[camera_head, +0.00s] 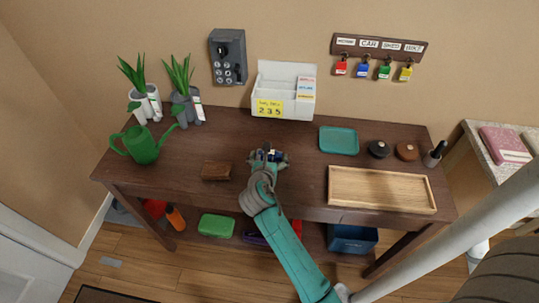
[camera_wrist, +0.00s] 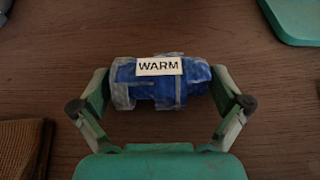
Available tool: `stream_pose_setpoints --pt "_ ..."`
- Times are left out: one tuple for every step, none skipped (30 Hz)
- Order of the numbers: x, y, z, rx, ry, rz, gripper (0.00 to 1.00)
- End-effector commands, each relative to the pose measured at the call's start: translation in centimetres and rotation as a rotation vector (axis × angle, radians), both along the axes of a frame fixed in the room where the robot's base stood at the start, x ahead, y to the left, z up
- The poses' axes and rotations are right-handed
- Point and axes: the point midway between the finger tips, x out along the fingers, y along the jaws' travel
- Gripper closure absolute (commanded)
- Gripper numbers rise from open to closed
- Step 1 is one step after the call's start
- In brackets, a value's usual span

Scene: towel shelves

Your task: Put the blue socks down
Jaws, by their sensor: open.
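The blue socks (camera_wrist: 195,88) are a rolled blue bundle with pale grey bands and a white "WARM" label. In the wrist view they lie crosswise on the dark wooden table (camera_wrist: 220,25). My gripper (camera_wrist: 160,103) is open, with one finger at each end of the bundle; whether the fingertips touch it I cannot tell. In the camera_head view my gripper (camera_head: 268,157) is low over the middle of the table (camera_head: 240,132), and it mostly hides the socks.
A brown folded item (camera_head: 215,171) lies left of my gripper. A teal tray (camera_head: 338,140) and a wooden tray (camera_head: 381,189) are to the right. A white holder (camera_head: 284,88) stands behind. A green watering can (camera_head: 141,146) and potted plants stand on the left.

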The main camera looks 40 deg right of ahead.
Motion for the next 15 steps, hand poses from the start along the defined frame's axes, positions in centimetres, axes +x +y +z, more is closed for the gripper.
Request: stream_pose_setpoints --pt "0.17 -0.22 -0.11 0.000 0.000 0.000 0.00" --pt "0.22 -0.27 -0.15 0.000 0.000 0.000 0.00" --pt "0.25 -0.31 -0.16 0.000 0.000 0.001 0.00" --pt "0.26 -0.31 -0.18 0.000 0.000 0.001 0.00" --pt "0.26 -0.30 -0.17 0.000 0.000 0.001 0.00" --pt "0.25 -0.28 -0.17 0.000 0.000 0.001 0.00" --pt "0.25 -0.28 -0.17 0.000 0.000 0.001 0.00" --pt "0.25 -0.28 -0.17 0.000 0.000 0.001 0.00" --pt "0.24 -0.27 -0.17 0.000 0.000 0.001 0.05" --pt "0.24 -0.27 -0.17 0.000 0.000 0.001 0.12" --pt "0.24 -0.27 -0.17 0.000 0.000 0.001 0.20" --pt "0.23 -0.27 -0.17 0.000 0.000 0.001 0.30" --pt "0.23 -0.26 -0.18 0.000 0.000 0.001 0.38" --pt "0.23 -0.26 -0.18 0.000 0.000 0.001 0.45" --pt "0.23 -0.26 -0.18 0.000 0.000 0.001 0.46"
